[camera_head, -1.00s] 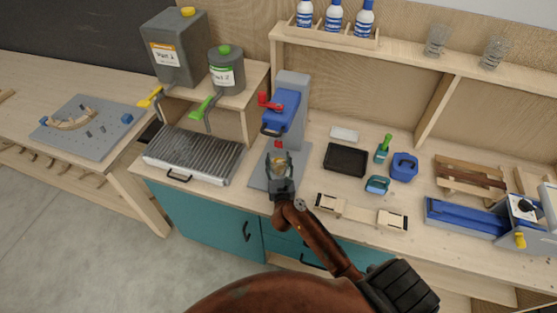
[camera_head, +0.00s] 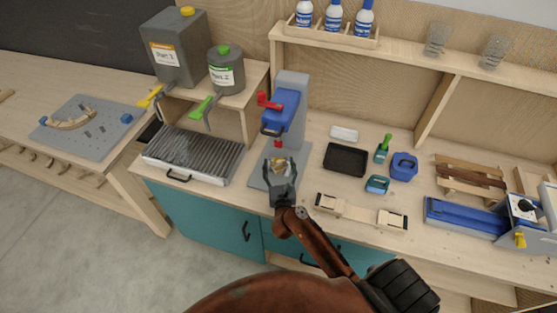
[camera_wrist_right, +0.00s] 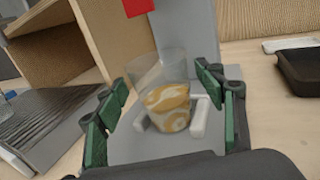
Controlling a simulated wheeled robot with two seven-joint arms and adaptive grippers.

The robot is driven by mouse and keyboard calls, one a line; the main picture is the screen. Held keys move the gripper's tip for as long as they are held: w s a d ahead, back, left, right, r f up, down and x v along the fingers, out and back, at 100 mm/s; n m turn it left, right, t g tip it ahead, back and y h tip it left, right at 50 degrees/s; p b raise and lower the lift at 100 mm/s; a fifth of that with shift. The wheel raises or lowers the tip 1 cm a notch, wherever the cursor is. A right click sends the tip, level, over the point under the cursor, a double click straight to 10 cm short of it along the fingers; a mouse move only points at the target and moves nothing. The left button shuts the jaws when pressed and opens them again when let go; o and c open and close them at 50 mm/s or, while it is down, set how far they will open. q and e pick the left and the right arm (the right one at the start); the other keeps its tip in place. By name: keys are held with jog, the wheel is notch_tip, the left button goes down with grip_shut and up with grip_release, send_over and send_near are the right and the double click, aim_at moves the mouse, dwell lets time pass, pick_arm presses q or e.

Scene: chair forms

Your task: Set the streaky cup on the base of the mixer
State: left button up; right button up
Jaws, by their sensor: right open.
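The streaky cup (camera_wrist_right: 168,100) is clear with tan and white swirls in its lower part. It stands upright on the grey base of the mixer (camera_wrist_right: 143,148), beside a pale low block, in the right wrist view. In the head view the cup (camera_head: 283,163) shows partly between the fingers. The mixer (camera_head: 282,108) has a grey column, a blue head and a red handle, above and behind the cup. My right gripper (camera_head: 281,170) is open, its green-padded fingers (camera_wrist_right: 168,112) on either side of the cup with visible gaps. My left gripper is not in view.
A ridged grey tray (camera_head: 195,155) lies left of the mixer, below two grey containers with spouts. A black tray (camera_head: 345,159), a white block and small blue and green tools lie to the right.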

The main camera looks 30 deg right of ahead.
jog(key=v, duration=0.9)
jog(key=shift+s+b, duration=0.15)
jog(key=shift+b, duration=0.2)
jog(key=shift+c, duration=0.3)
dwell(0.4)
